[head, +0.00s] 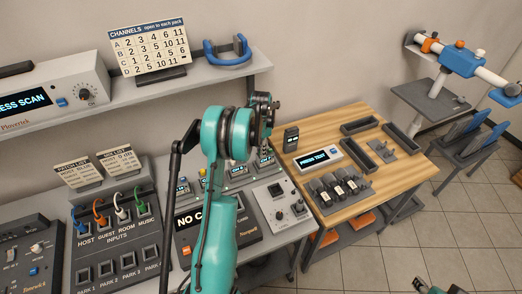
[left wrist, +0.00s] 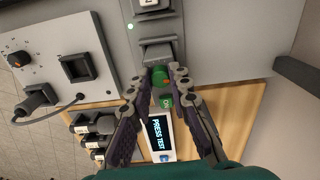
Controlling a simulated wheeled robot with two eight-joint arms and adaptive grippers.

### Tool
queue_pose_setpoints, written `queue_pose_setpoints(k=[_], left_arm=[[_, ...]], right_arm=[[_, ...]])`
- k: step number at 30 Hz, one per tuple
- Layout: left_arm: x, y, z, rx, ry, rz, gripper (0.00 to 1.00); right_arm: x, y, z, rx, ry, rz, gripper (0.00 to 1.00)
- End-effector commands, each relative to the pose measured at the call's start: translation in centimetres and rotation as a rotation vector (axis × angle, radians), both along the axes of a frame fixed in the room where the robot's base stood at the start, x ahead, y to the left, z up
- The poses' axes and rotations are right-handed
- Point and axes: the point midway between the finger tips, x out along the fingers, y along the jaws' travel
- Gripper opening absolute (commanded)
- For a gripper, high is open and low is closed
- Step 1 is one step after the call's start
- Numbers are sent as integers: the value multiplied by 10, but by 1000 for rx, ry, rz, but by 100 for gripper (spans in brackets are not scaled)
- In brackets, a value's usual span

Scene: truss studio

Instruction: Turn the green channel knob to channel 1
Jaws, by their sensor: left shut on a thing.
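In the left wrist view, the green channel knob (left wrist: 160,76) sits between the two fingertips of my left gripper (left wrist: 160,84). The gripper is shut on it. A green part with light lettering (left wrist: 165,101) shows just below the knob. The knob's pointer and its channel setting cannot be read. In the head view, my teal left arm reaches over the console, and its dark gripper (head: 263,118) hides the knob. Small display boxes (head: 236,169) stand by it, partly covered. A few dark and green bits at the bottom right edge may be my right gripper.
A grey panel (head: 280,207) with a knob and sockets lies right of my arm. The wooden table (head: 337,218) beyond holds a "PRESS TEST" box (head: 318,159) and trays. An input box with colored cables (head: 118,240) stands left. A shelf (head: 200,80) with a channels card (head: 151,45) is above.

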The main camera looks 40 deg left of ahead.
Motion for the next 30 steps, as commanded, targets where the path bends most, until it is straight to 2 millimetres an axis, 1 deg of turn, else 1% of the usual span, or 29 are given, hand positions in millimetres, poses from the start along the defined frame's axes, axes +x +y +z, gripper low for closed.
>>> queue_pose_setpoints(k=[12, 30], left_arm=[[0, -1, -1, 0, 0, 371, 0], [0, -2, -1, 0, 0, 941, 0]], right_arm=[[0, 0, -12, 0, 0, 0, 40], [0, 0, -22, 0, 0, 0, 40]])
